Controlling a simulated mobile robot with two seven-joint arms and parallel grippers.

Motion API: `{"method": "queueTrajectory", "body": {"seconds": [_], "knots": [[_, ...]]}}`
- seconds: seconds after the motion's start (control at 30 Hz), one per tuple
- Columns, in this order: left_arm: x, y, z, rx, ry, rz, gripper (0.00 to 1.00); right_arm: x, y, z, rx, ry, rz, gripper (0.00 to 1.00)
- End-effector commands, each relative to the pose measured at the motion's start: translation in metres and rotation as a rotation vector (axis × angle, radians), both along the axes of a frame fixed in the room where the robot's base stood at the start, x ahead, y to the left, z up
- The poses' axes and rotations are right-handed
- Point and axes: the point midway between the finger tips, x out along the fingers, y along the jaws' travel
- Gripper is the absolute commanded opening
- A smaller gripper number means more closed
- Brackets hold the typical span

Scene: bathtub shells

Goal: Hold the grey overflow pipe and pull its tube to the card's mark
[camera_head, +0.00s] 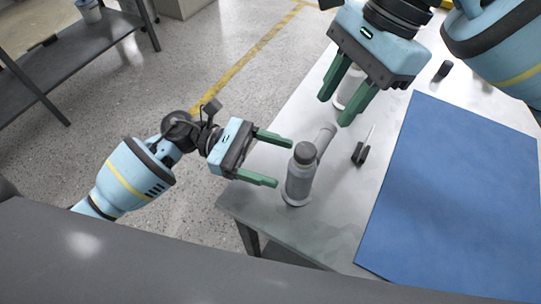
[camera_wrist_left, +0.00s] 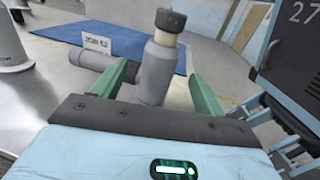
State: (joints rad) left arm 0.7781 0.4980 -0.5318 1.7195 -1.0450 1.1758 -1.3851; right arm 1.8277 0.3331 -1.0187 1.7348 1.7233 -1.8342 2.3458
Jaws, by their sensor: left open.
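The grey overflow pipe (camera_head: 299,182) stands upright near the front left corner of the table, with a dark collar on top and a side tube (camera_head: 325,139) pointing away. My left gripper (camera_head: 284,162) is open, its green fingertips just left of the pipe. In the left wrist view the pipe (camera_wrist_left: 157,72) shows between the spread fingers, and its side tube reaches left behind one finger. The small white card (camera_wrist_left: 97,47) bears printing too small to read surely; in the head view it is nearly edge-on in a black holder (camera_head: 359,153). My right gripper (camera_head: 336,110) is open above the table.
A pale round object (camera_head: 349,88) stands partly hidden behind the right gripper's fingers. A blue mat (camera_head: 455,190) covers the table's right side, with a small black cylinder (camera_head: 444,69) beyond it. A grey shelf (camera_head: 75,55) stands across the floor.

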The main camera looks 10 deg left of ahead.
Motion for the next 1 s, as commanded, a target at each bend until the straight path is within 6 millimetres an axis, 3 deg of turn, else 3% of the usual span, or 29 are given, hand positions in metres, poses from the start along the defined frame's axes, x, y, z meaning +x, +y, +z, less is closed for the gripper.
{"method": "queueTrajectory", "body": {"seconds": [0.27,0.7,1.0], "knots": [[-0.002,-0.007,0.0,0.002,-0.005,-0.006,0.72,0.0,0.0,0.0,0.0,0.0,0.0,0.36],[-0.01,-0.063,0.0,0.001,-0.004,-0.005,0.72,0.0,0.0,0.0,0.0,0.0,0.0,0.36],[-0.012,-0.078,0.0,0.003,-0.003,-0.003,0.72,0.0,0.0,0.0,0.0,0.0,0.0,0.36]]}}
